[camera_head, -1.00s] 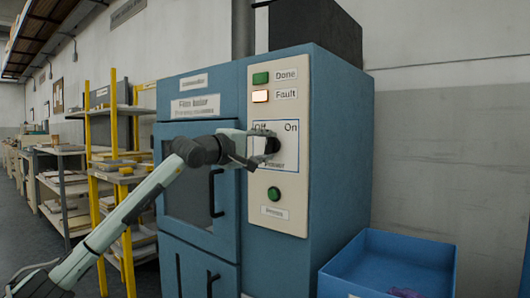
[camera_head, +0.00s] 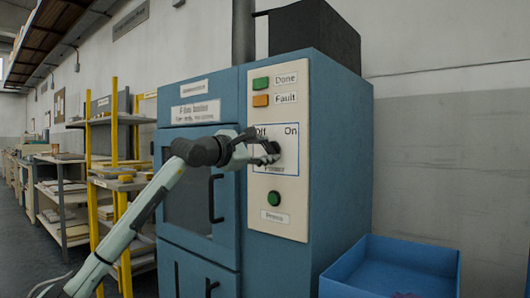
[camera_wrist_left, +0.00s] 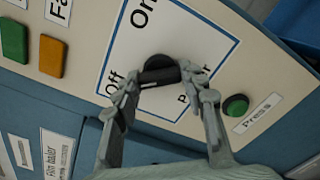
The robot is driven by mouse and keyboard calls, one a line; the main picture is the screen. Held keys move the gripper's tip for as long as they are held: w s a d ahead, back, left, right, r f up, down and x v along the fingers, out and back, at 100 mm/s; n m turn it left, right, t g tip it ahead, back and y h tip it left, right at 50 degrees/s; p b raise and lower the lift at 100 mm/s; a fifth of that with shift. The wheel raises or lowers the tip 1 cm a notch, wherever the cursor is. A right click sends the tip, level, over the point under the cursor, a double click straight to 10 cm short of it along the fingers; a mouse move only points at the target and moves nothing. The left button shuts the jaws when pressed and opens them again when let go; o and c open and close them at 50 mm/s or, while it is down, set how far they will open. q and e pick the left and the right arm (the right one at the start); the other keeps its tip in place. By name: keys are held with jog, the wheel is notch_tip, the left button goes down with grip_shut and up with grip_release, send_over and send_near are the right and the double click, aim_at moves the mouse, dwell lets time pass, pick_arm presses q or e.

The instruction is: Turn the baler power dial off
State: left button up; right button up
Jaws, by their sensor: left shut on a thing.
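The baler's power dial (camera_head: 273,148) is a black knob on a white, blue-edged plate marked Off and On, on the cream control panel (camera_head: 283,222). In the left wrist view the dial (camera_wrist_left: 160,68) shows between my left fingertips, its dark grip bar lying roughly from one finger to the other, with one end toward the Off label (camera_wrist_left: 118,90). My left gripper (camera_head: 268,153) is shut on the dial; it also shows in the left wrist view (camera_wrist_left: 166,82). The fingers partly hide the dial in the head view. My right gripper is not in view.
The Done light (camera_head: 261,83) is green and the Fault light (camera_head: 260,100) is dull orange. A green Press button (camera_head: 274,198) sits below the dial. The blue baler (camera_head: 340,150) has a black door handle (camera_head: 213,198). A blue bin (camera_head: 405,263) stands at the right, yellow-post shelves (camera_head: 117,170) at the left.

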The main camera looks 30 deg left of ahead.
pick_arm(q)
jog(key=shift+n, duration=0.7)
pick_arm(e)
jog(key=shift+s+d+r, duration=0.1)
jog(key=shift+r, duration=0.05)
pick_arm(q)
jog(key=o, duration=1.2)
jog(key=shift+c, duration=0.2)
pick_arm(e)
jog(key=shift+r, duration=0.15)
pick_arm(q)
jog(key=s+a, duration=0.1)
jog(key=s, duration=1.1)
